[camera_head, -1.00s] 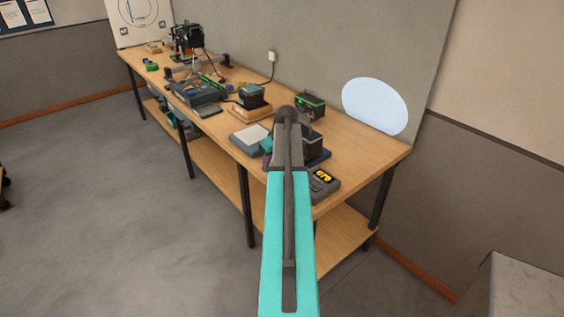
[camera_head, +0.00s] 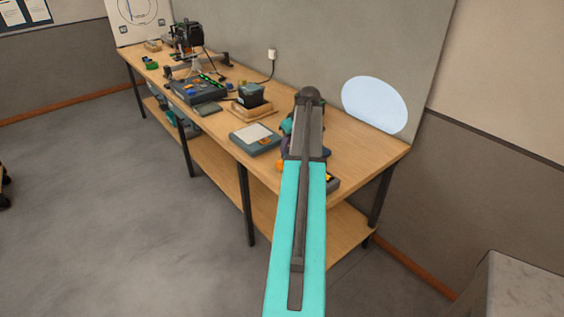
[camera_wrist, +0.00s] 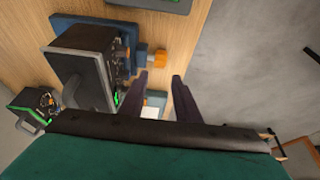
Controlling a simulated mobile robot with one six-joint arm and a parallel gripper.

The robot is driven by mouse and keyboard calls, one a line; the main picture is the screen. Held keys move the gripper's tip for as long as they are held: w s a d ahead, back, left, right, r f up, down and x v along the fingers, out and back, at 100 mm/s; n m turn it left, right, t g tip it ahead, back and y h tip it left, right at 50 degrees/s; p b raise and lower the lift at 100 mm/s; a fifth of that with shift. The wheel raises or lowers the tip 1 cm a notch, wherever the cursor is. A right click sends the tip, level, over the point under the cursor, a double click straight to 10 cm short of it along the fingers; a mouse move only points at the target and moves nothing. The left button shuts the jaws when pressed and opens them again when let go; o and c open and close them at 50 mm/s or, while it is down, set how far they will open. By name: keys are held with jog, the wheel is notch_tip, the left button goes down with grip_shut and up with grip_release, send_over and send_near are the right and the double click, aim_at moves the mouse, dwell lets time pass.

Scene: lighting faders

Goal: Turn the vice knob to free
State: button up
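An orange knob (camera_wrist: 160,61) shows in the wrist view on a short blue-grey part beside a dark boxy unit (camera_wrist: 84,68). The unit sits on a blue base (camera_wrist: 72,23). An orange part, likely the same knob, also shows in the head view (camera_head: 281,164) just left of my arm. My gripper (camera_wrist: 160,76) is open, its two dark fingers apart with nothing between them. In the picture the fingertips lie just below the knob; I cannot tell the depth gap or any contact. In the head view my arm hides the fingers and most of the unit.
A grey box with a pale top (camera_head: 254,138) stands left of my arm on the wooden bench (camera_head: 356,148). A black device on a wooden tray (camera_head: 251,97) stands farther back. A device with a yellow display (camera_head: 332,180) is mostly hidden behind my arm. The bench's right end is clear.

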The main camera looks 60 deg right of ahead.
aim_at(281, 161)
jog(key=shift+p+x, duration=2.2)
jog(key=shift+x, duration=4.25)
jog(key=shift+s, duration=0.1)
jog(key=c, duration=0.7)
jog(key=shift+d, duration=0.7)
grip_shut()
jog(key=shift+a+r, duration=0.15)
jog(key=shift+a, duration=0.35)
